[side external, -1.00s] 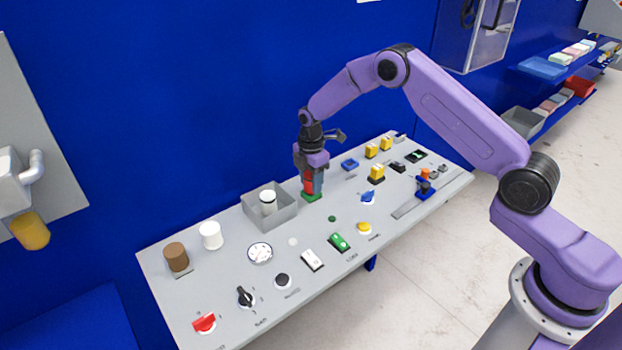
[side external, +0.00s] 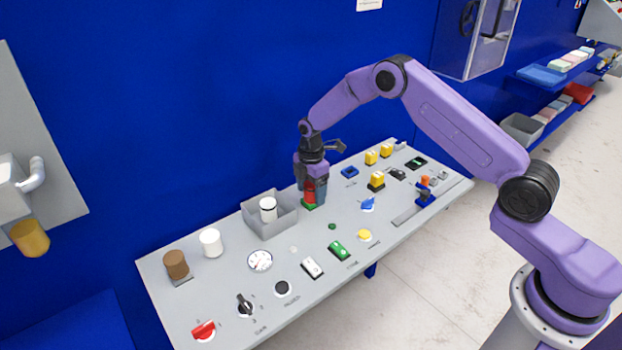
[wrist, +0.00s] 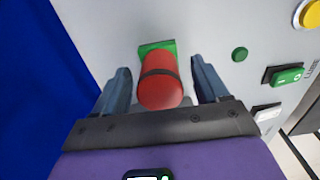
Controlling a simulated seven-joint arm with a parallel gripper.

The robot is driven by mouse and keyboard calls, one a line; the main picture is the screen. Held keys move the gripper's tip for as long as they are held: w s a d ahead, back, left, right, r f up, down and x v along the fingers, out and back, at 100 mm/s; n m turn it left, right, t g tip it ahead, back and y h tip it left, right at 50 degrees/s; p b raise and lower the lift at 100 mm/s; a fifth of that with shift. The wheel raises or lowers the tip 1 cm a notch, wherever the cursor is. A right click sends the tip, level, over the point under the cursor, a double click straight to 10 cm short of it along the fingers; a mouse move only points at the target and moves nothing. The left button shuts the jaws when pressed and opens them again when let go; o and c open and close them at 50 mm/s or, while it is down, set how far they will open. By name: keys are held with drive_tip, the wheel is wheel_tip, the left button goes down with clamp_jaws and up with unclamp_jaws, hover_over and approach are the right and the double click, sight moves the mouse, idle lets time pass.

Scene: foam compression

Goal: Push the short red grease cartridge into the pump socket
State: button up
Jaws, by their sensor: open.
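The short red grease cartridge (wrist: 160,88) has a dark band around it. It stands at the green socket (wrist: 158,47) on the grey panel; how deep it sits is hidden. In the side view the red cartridge (side external: 309,191) shows just above the green socket (side external: 308,206). My gripper (wrist: 162,82) is open, one finger on each side of the cartridge, with a visible gap at both sides. In the side view my gripper (side external: 313,195) points down around the cartridge and partly hides it.
A grey bin (side external: 270,221) holding a white cylinder (side external: 268,208) stands left of the socket. A white cylinder (side external: 211,242) and a brown one (side external: 176,264) stand farther left. Switches, a gauge (side external: 260,260) and yellow blocks (side external: 376,181) crowd the panel. A blue wall rises behind.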

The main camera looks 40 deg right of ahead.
sight(311, 184)
wheel_tip(311, 184, up, 17)
drive_tip(key=s+a+r+m, duration=0.1)
drive_tip(key=s+a+r, duration=0.4)
drive_tip(key=s, duration=0.4)
drive_tip(key=s+a+r+m, duration=0.1)
drive_tip(key=s+a+m, duration=0.15)
drive_tip(key=s, duration=0.95)
drive_tip(key=s+d+m, duration=0.1)
drive_tip(key=s+d, duration=0.2)
drive_tip(key=s, duration=0.8)
drive_tip(key=s+d+f+m, duration=0.1)
drive_tip(key=s+d, duration=0.3)
drive_tip(key=s, duration=0.7)
drive_tip(key=shift+s+f, duration=0.2)
drive_tip(key=shift+s, duration=0.15)
drive_tip(key=shift+d, duration=0.1)
